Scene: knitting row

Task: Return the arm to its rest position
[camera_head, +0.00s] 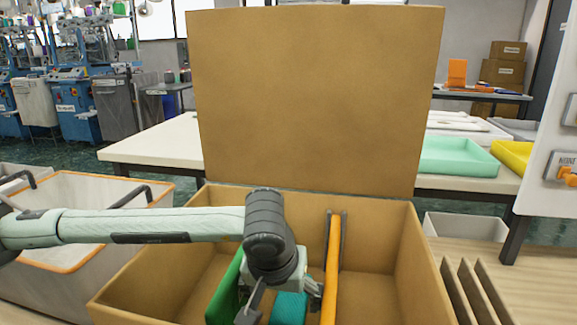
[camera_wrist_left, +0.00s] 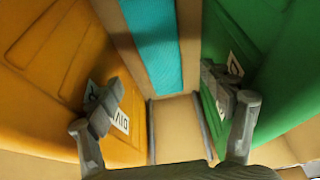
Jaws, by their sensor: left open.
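My left arm comes in from the left in the head view and reaches over the open cardboard box. My left gripper (camera_head: 284,305) points down into the box, its fingers spread apart. In the left wrist view the open gripper (camera_wrist_left: 164,98) has nothing between its fingertips. An orange panel (camera_head: 331,268) stands upright on its right in the head view, and a green panel (camera_head: 225,290) on its left. A teal block (camera_head: 289,307) lies lower, between the panels. In the wrist view the fingers are close to the panels; I cannot tell whether they touch. My right gripper is out of view.
The box's raised flap (camera_head: 318,100) stands tall at the back. A grey bin with an orange rim (camera_head: 70,268) stands at left, beneath my arm. A table behind holds a mint tray (camera_head: 455,157) and a yellow tray (camera_head: 513,157). A white panel (camera_head: 548,150) rises at right.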

